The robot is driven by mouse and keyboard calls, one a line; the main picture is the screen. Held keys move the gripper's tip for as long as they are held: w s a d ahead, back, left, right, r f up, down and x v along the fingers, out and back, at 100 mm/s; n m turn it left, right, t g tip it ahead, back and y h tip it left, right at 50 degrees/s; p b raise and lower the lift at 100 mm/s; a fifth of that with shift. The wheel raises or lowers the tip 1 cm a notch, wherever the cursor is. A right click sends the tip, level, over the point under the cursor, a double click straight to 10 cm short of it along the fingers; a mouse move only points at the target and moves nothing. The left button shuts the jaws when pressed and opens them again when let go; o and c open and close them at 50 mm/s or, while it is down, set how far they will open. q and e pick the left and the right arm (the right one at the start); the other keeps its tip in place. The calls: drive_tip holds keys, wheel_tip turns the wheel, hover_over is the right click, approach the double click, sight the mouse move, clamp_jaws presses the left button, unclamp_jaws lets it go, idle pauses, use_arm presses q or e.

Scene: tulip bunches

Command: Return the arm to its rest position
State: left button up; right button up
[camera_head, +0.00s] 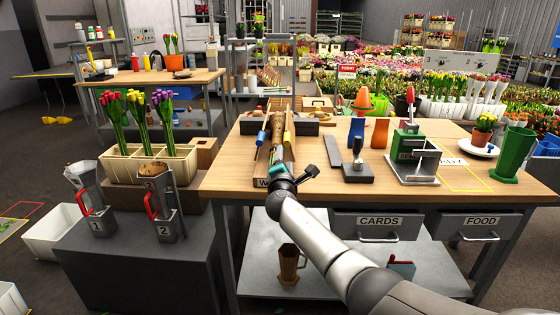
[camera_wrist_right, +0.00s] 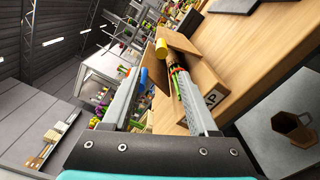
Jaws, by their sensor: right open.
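My right arm comes in from the lower right. My right gripper (camera_head: 278,166) is low over the front end of the wooden wrapping holder (camera_head: 262,168) on the workbench. In the right wrist view its two grey fingers (camera_wrist_right: 158,78) stand apart, open. A wrapped bunch with brown paper (camera_head: 279,124) lies in the holder. Its green stems (camera_wrist_right: 181,86) show beyond the fingers in the wrist view; I cannot tell whether they touch. A blue cylinder (camera_head: 262,138) and a yellow cylinder (camera_head: 287,137) flank the bunch. My left gripper is out of view.
A tulip crate (camera_head: 150,165) and jugs (camera_head: 160,205) stand left. The bench's left front corner is clear.

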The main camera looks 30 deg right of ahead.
drive_tip(key=shift+s+a, duration=0.1)
drive_tip(key=shift+s, duration=0.15)
idle(0.3)
